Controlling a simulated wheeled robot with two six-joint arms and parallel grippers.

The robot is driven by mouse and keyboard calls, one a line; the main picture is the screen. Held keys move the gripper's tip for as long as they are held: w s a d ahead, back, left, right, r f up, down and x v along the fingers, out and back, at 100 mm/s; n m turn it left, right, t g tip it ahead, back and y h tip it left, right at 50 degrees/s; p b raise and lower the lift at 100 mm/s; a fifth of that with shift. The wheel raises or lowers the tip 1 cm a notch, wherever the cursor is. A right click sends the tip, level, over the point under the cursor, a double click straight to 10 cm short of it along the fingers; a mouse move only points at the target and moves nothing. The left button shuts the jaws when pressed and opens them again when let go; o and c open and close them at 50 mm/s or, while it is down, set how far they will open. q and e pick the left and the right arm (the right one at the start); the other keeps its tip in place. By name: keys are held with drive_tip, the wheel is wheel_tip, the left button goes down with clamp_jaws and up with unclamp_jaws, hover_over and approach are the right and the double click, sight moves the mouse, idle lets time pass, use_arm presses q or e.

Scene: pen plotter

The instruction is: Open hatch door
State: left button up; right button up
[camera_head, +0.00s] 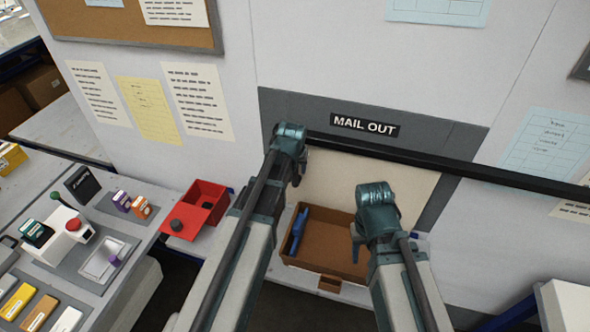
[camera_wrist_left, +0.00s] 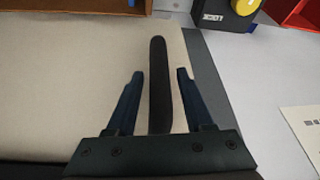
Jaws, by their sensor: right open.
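The beige hatch door (camera_head: 375,185) sits in a grey frame (camera_head: 285,108) under the MAIL OUT sign (camera_head: 364,125), and seems shut. A long black bar (camera_head: 450,165) crosses its upper part. In the left wrist view, my left gripper (camera_wrist_left: 159,75) is open. A dark bar-shaped handle (camera_wrist_left: 158,85) stands between its fingers, with a gap on each side. The beige panel (camera_wrist_left: 60,85) lies behind. In the head view my left wrist mostly hides its fingers. My right gripper (camera_head: 357,242) is open in front of the lower door; its fingers are largely hidden.
A brown tray (camera_head: 335,225) with a blue item (camera_head: 298,232) stands below the hatch. A red open box (camera_head: 207,200) is left of it on the bench. Several small boxes and devices crowd the left bench. Papers hang on the wall.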

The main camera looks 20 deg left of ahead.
use_arm(q)
clamp_jaws()
idle(1.2)
